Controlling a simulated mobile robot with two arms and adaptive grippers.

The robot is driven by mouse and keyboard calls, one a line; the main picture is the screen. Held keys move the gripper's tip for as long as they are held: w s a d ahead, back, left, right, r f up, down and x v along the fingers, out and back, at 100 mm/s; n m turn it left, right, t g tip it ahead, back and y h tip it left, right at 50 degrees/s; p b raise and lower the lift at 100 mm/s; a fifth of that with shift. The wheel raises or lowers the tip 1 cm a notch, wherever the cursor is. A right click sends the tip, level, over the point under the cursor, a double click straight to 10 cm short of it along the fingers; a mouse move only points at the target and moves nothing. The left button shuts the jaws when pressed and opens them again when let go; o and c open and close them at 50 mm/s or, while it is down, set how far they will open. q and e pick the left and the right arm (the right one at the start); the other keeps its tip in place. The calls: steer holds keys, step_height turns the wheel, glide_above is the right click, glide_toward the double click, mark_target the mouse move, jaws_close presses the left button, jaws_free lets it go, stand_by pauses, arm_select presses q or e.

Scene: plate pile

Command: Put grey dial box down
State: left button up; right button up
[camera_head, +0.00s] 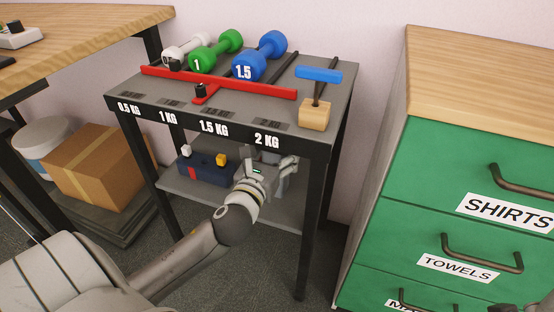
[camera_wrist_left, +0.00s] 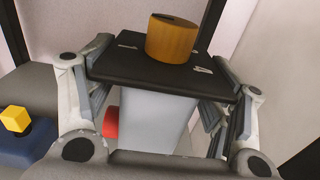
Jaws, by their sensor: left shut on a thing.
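The grey dial box (camera_wrist_left: 155,117) has a pale grey body, a black top plate and an orange-brown round dial (camera_wrist_left: 172,38). A red part (camera_wrist_left: 110,121) shows at its left side. My left gripper (camera_wrist_left: 165,70) is shut on it, one finger on each side. In the head view my left gripper (camera_head: 270,172) reaches under the rack's top, over the right part of the lower shelf (camera_head: 282,217). The box is mostly hidden there by the gripper. I cannot tell whether it touches the shelf.
A dark blue box (camera_head: 207,170) with yellow and white knobs stands on the shelf, left of my gripper. Rack legs (camera_head: 312,225) flank the shelf. Green drawers (camera_head: 455,190) stand at right.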

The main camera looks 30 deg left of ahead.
arm_select(q)
step_height(320, 180, down, 3)
steer(key=shift+b, duration=0.9)
steer(key=shift+w+f+b, duration=0.1)
steer(key=shift+w+b, duration=0.2)
steer(key=shift+w+a, duration=0.1)
steer(key=o, duration=1.9)
steer(key=shift+f, duration=0.1)
